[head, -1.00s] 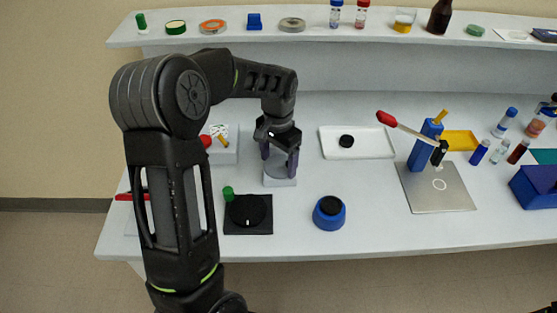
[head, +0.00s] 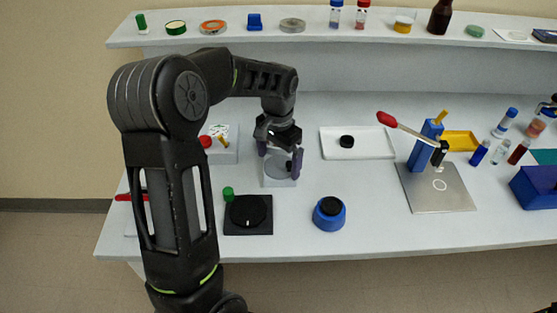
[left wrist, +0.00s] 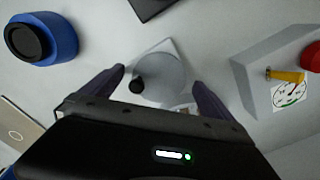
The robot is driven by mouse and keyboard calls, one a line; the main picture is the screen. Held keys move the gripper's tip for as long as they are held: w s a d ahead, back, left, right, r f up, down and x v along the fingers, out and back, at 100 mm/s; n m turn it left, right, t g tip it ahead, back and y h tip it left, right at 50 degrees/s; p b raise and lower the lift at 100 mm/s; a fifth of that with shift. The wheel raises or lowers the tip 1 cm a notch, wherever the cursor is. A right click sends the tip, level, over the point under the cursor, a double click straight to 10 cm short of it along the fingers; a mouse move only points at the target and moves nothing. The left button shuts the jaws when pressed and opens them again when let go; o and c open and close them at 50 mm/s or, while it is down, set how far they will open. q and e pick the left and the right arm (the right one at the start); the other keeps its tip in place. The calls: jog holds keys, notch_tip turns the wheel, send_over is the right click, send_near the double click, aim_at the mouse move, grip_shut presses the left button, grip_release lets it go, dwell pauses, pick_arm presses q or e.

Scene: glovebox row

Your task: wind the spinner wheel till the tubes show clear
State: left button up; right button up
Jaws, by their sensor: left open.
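The spinner wheel appears to be the grey disc (head: 275,168) with a black knob near its rim, on a pale square base at the left of the bench. In the left wrist view the disc (left wrist: 168,78) lies between the fingers, its black knob (left wrist: 137,86) close to the left-hand finger. My left gripper (head: 280,158) is open over the disc, pointing down, with a finger at either side. I see nothing gripped. No tubes can be made out on the wheel. My right gripper is not in view.
A box with a dial, red button and yellow lever (head: 222,150) stands left of the wheel. A black dial plate (head: 248,213) lies in front, and a blue round pot (head: 329,214) front right. A white tray (head: 375,153) is to the right. Several capped vials stand far right.

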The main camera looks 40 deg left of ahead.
aim_at(279, 167)
pick_arm(q)
notch_tip(279, 167, up, 7)
jog(key=shift+r+b, duration=0.15)
jog(key=shift+b, duration=0.2)
